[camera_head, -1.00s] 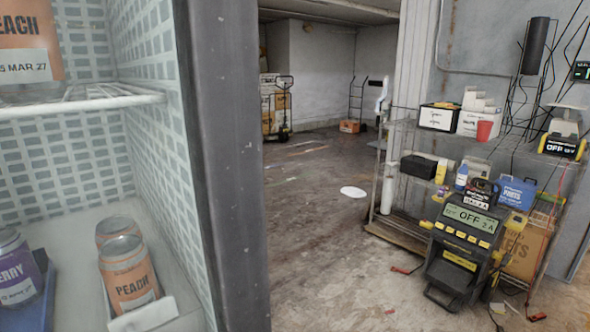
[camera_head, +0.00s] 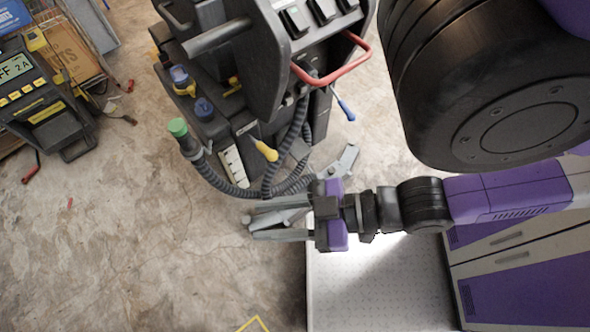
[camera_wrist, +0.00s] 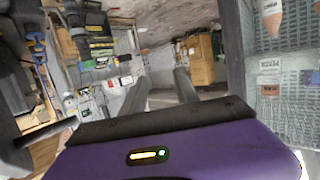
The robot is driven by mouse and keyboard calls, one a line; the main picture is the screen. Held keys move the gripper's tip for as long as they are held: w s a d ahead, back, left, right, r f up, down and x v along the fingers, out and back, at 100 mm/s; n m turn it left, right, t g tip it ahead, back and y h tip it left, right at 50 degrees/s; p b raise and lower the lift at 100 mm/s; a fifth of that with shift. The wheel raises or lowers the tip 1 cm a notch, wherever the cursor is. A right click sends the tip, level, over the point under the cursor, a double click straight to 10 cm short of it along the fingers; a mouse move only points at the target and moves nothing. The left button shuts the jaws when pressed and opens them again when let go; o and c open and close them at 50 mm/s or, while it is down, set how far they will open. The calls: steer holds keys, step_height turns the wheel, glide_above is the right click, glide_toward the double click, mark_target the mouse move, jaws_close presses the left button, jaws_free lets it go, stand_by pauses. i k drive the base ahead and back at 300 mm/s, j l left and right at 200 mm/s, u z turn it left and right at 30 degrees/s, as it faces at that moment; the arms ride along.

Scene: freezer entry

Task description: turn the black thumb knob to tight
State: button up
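I cannot pick out a black thumb knob with certainty in either current view. A black machine (camera_head: 245,75) with ribbed hoses, caps and a red handle (camera_head: 352,62) stands at the top middle of the head view. My gripper (camera_head: 250,227) is below the machine, pointing left, with its grey fingers apart and nothing visible between them. In the wrist view, my gripper (camera_wrist: 160,84) also shows two spread fingers with open room between them. My large dark arm joint covers the upper right of the head view.
A black charger with yellow buttons (camera_head: 35,97) stands on the floor at the far left. A green-capped hose end (camera_head: 178,128) and a blue-handled tool (camera_head: 345,110) stick out from the machine. Concrete floor (camera_head: 130,240) is clear left of my gripper. Boxes (camera_wrist: 197,60) show in the wrist view.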

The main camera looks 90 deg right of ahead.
mark_target(331, 170)
steer(key=k+z, duration=0.1)
steer(key=k, duration=0.4)
steer(key=k+z, duration=0.15)
steer(key=k, duration=0.35)
steer(key=k+l+z, duration=0.1)
steer(key=k, duration=0.35)
steer(key=k+l+z, duration=0.1)
steer(key=k, duration=0.4)
steer(key=k+l+z, duration=0.15)
steer(key=k, duration=0.3)
steer(key=k+l+z, duration=0.1)
steer(key=k+l, duration=0.25)
steer(key=k, duration=0.15)
steer(key=i+u, duration=0.15)
steer(key=u, duration=0.4)
steer(key=i+l+u, duration=0.4)
steer(key=l, duration=0.2)
steer(key=i+l+u, duration=0.25)
steer(key=i+l, duration=0.2)
steer(key=l, duration=0.15)
steer(key=i+l, duration=0.15)
steer(key=l, duration=0.25)
steer(key=i+l, duration=0.2)
steer(key=l, duration=0.15)
steer(key=i+l, duration=0.15)
steer(key=l, duration=0.25)
steer(key=u, duration=0.05)
